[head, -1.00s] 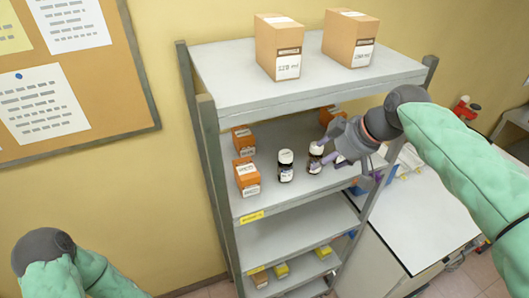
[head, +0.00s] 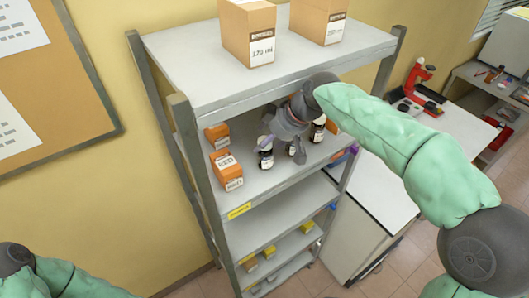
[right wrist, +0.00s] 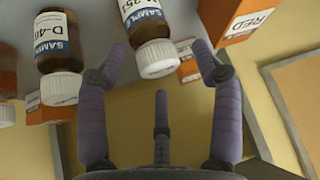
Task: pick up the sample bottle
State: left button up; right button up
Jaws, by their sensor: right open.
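Several brown sample bottles with white caps stand on the shelf below the top one. In the head view one bottle (head: 265,152) is left of my right gripper (head: 285,148), one (head: 298,153) is partly hidden by its fingers, and one (head: 318,128) is to the right. In the right wrist view, which looks inverted, a bottle (right wrist: 146,22) labelled SAMPLE has its cap between the tips of my open right gripper (right wrist: 160,55). I cannot tell whether the fingers touch it. Another bottle (right wrist: 58,48), marked D-46, is left of the fingers. My left gripper is out of view.
Orange boxes (head: 226,164) stand left of the bottles on the same shelf, one marked RED. The top shelf board (head: 200,68) is close above my right wrist, and grey posts (head: 197,160) flank the shelf. A white counter (head: 375,200) is to the right.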

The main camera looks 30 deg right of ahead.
jog(key=shift+w+a+f, duration=0.1)
jog(key=shift+w+f, duration=0.15)
jog(key=shift+f, duration=0.15)
jog(key=shift+s, duration=0.1)
grip_shut()
jog(key=shift+r, duration=0.25)
